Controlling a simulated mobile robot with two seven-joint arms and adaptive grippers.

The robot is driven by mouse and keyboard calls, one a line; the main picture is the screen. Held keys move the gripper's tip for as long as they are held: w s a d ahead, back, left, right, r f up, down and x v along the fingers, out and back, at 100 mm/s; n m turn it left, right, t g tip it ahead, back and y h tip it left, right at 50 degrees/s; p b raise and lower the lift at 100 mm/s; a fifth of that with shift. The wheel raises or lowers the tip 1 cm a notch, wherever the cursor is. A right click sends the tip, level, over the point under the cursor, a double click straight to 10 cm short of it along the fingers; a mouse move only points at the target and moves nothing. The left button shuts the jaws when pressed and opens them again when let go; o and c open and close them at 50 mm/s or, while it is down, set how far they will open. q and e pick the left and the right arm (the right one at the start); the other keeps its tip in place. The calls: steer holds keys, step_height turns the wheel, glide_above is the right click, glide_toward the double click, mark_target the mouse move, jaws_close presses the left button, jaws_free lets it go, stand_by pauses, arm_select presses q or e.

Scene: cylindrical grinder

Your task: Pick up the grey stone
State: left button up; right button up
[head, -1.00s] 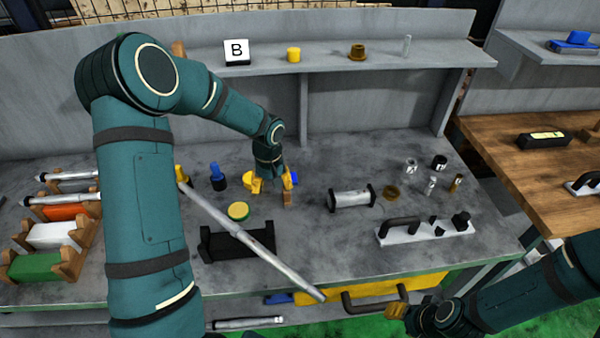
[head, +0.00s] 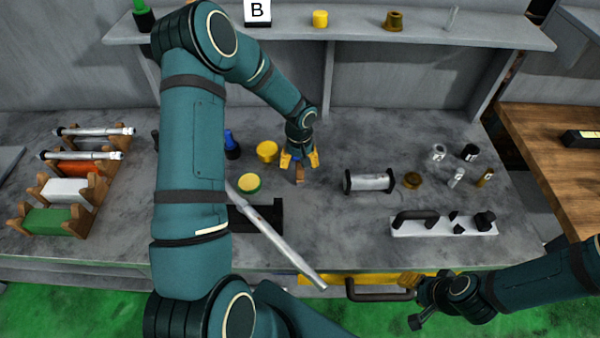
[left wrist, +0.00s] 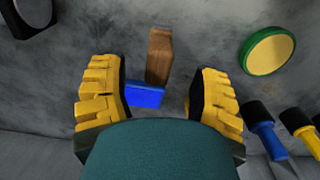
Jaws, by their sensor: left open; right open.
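I cannot pick out a clear grey stone in these views. My left gripper (head: 300,160) is open above the bench. In the left wrist view its two yellow fingers (left wrist: 158,92) stand apart around a blue piece (left wrist: 145,95) with a brown wooden block (left wrist: 159,55) beyond it. The wooden block (head: 299,175) also shows just in front of the fingers in the head view. Whether the fingers touch either is not visible. My right gripper (head: 411,282) is open and empty at the bench's front edge, by a dark drawer handle.
Green (head: 48,222), white (head: 68,190) and orange (head: 80,167) blocks sit in wooden holders at the left. A metal cylinder (head: 368,181) lies right of my left gripper. A long metal bar (head: 285,238) slants over a black holder. A shelf (head: 350,36) runs behind.

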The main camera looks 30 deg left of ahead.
mark_target(300, 172)
arm_select(q)
step_height(300, 172, down, 5)
steer(key=shift+w+f, duration=0.1)
jaws_close()
stand_by(0.3)
